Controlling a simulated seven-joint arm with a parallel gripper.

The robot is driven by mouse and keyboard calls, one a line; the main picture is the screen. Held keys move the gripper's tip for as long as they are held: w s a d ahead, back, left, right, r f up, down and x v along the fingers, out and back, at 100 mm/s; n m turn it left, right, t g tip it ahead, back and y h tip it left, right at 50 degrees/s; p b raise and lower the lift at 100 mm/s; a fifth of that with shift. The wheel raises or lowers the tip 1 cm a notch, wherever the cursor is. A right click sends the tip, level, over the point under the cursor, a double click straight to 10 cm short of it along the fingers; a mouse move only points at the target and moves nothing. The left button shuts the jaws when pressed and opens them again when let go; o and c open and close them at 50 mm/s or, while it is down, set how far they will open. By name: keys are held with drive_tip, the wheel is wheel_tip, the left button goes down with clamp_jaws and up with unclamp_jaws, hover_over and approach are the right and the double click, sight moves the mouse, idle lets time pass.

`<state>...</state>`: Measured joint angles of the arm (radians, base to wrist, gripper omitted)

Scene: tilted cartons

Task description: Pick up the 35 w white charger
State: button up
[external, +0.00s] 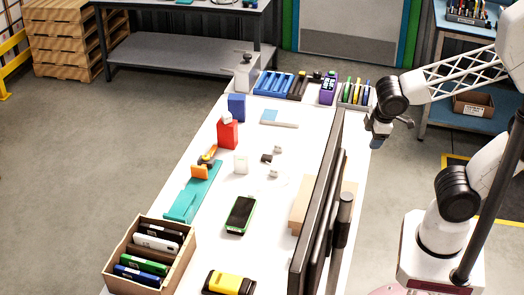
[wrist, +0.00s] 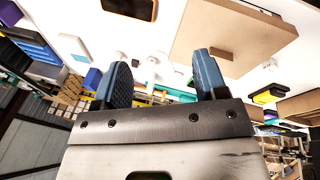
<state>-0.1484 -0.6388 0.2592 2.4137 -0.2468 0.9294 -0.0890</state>
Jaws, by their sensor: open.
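Several small white items lie mid-table in the external view: a larger white block (external: 241,163), a small white piece (external: 278,148) and another white piece (external: 274,171) with what looks like a thin cable. Which one is the 35 w white charger I cannot tell; no label is readable. The wrist view shows small white items (wrist: 157,60) beyond the gap between my fingers. My gripper (external: 378,134) is at the table's right edge, well apart from them. In the wrist view my gripper (wrist: 163,78) has its blue fingers spread with nothing between them.
A dark monitor-like panel (external: 318,215) stands along the table's right side, near a cardboard carton (external: 300,205). A filled box (external: 118,270) stands front left.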

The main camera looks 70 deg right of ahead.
drive_tip(key=w+a+f+n+t+h, duration=0.2)
drive_tip(key=w+a+f+n, duration=0.25)
drive_tip(key=a+n, duration=0.3)
drive_tip(key=w+a+f+n+t+h, duration=0.1)
drive_tip(key=w+a+f+n+t, duration=0.1)
drive_tip(key=w+a+f+n, duration=0.35)
drive_tip(key=a+f+n+t+y, duration=0.1)
drive_tip(key=a+f+n+t, duration=0.1)
drive_tip(key=a+n, duration=0.4)
drive_tip(key=a+f+n+t+y, duration=0.1)
drive_tip(key=a+f+n+t, duration=0.1)
drive_tip(key=a+f+n, duration=0.3)
drive_tip(key=a+f+n+t+y, duration=0.1)
drive_tip(key=a+f+n+t, duration=0.2)
drive_tip(key=a+n, duration=0.3)
drive_tip(key=shift+w+a+f+n+y, duration=0.15)
drive_tip(key=shift+a+f+n, duration=0.1)
drive_tip(key=shift+a, duration=0.95)
drive_tip(key=shift+s+a+f+n+y, duration=0.1)
drive_tip(key=shift+a+f+n+y, duration=0.1)
drive_tip(key=shift+a, duration=1)
drive_tip(key=shift+w, duration=0.2)
drive_tip(key=shift+x, duration=1.15)
drive_tip(key=shift+w+f, duration=0.1)
drive_tip(key=shift+x, duration=2.45)
drive_tip(key=shift+a, duration=0.1)
